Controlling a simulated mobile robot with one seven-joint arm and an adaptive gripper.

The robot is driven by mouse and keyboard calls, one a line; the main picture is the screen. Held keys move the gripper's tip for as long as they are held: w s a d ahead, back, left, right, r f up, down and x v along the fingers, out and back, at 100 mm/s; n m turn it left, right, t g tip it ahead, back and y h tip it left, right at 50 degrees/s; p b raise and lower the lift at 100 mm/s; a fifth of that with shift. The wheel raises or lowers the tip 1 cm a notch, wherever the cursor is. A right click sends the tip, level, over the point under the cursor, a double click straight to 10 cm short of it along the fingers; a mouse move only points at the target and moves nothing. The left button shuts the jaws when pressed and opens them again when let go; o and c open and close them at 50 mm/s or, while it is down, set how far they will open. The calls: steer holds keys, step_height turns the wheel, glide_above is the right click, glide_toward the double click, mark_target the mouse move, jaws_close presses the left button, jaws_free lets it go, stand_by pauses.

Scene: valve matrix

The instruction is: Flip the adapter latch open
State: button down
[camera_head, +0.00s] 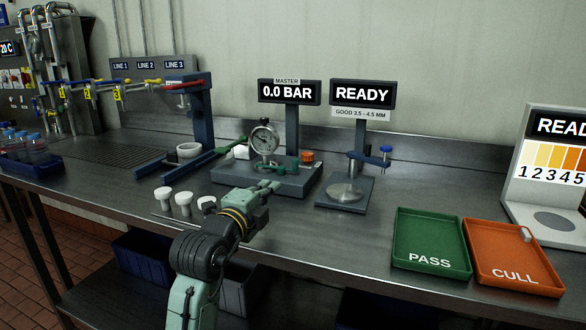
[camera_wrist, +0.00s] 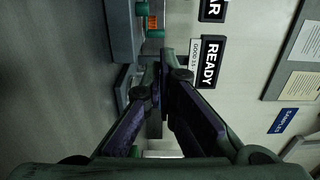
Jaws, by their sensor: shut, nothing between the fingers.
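The master gauge station (camera_head: 229,178) is a dark grey block with a round dial gauge (camera_head: 264,139) standing on it. A green lever (camera_head: 276,169) lies low across the block, right of the gauge stem. I cannot tell for sure whether it is the adapter latch. An orange knob (camera_head: 307,156) sits right of it and shows in the wrist view (camera_wrist: 152,22), between green parts. My gripper (camera_head: 273,186) is shut and empty, in front of the block's front side in the head view. In the wrist view its fingertips (camera_wrist: 166,68) meet, apart from the knob.
Right of the block stands a measuring stand (camera_head: 345,193) with a blue knob. Further right are a green PASS tray (camera_head: 432,214) and an orange CULL tray (camera_head: 484,239) holding a small pale part. Several white pieces (camera_head: 183,202) stand left of my arm. Open bench lies before the stand.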

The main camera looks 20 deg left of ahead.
mark_target(295, 162)
steer(key=w+p, duration=0.1)
steer(key=w, duration=0.3)
steer(key=w+p, duration=0.2)
steer(key=w, duration=0.2)
steer(key=w+p, duration=0.2)
steer(key=w, duration=0.2)
steer(key=shift+w+d+r, duration=0.15)
steer(key=shift+w+d, duration=0.1)
steer(key=shift+w, duration=0.05)
steer(key=shift+w+p, duration=0.4)
steer(key=shift+w, duration=0.3)
